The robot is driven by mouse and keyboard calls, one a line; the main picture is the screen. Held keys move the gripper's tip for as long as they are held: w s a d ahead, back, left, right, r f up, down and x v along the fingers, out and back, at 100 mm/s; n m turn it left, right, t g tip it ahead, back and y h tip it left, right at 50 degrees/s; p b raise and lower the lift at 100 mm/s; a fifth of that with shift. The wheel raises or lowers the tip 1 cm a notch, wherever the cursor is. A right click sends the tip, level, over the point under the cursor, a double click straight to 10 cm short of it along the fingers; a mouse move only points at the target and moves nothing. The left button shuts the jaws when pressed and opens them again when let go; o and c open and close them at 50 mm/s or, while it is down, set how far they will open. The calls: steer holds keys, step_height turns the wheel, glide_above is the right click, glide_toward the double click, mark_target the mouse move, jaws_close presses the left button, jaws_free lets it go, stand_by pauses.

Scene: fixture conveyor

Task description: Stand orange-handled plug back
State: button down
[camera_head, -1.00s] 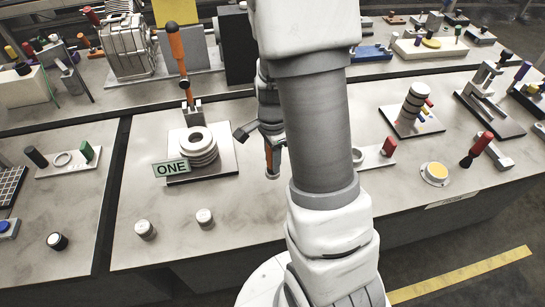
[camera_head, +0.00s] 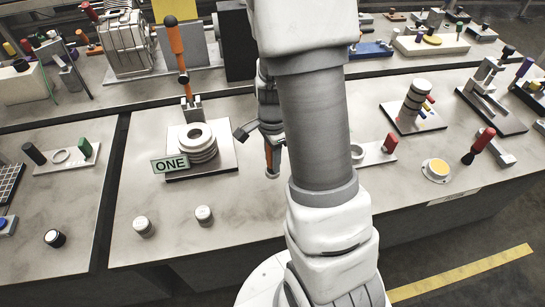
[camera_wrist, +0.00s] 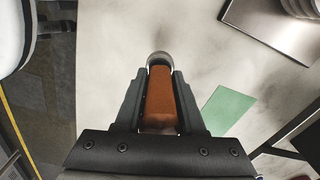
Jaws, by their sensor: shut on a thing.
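The orange-handled plug (camera_head: 270,158) is in my gripper, partly hidden behind my arm in the head view. In the wrist view its orange handle (camera_wrist: 160,98) lies between the two dark fingers of my gripper (camera_wrist: 158,90), with a grey round end beyond them. In the head view the grey end points down, close above or on the table; I cannot tell if it touches.
A tall orange-handled lever (camera_head: 177,50) rises behind the ringed fixture. Two small capped cylinders (camera_head: 143,227) stand near the table's front. A tray with a red block (camera_head: 389,141) lies right of my arm. The table (camera_head: 240,205) between fixture and front edge is mostly clear.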

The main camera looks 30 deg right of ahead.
steer(key=shift+f+b, duration=2.1)
steer(key=shift+f, duration=0.75)
steer(key=shift+c, duration=2.2)
jaws_free()
steer(key=shift+r, duration=0.1)
step_height(320, 180, up, 18)
steer(key=p, duration=0.3)
steer(key=shift+f, duration=0.25)
steer(key=s+a+r+n+t, duration=0.5)
steer(key=s+a+r+n, duration=0.5)
steer(key=n, duration=0.8)
steer(key=shift+s+a+r+t, duration=0.3)
steer(key=shift+s+r, duration=0.4)
steer(key=shift+s, duration=0.5)
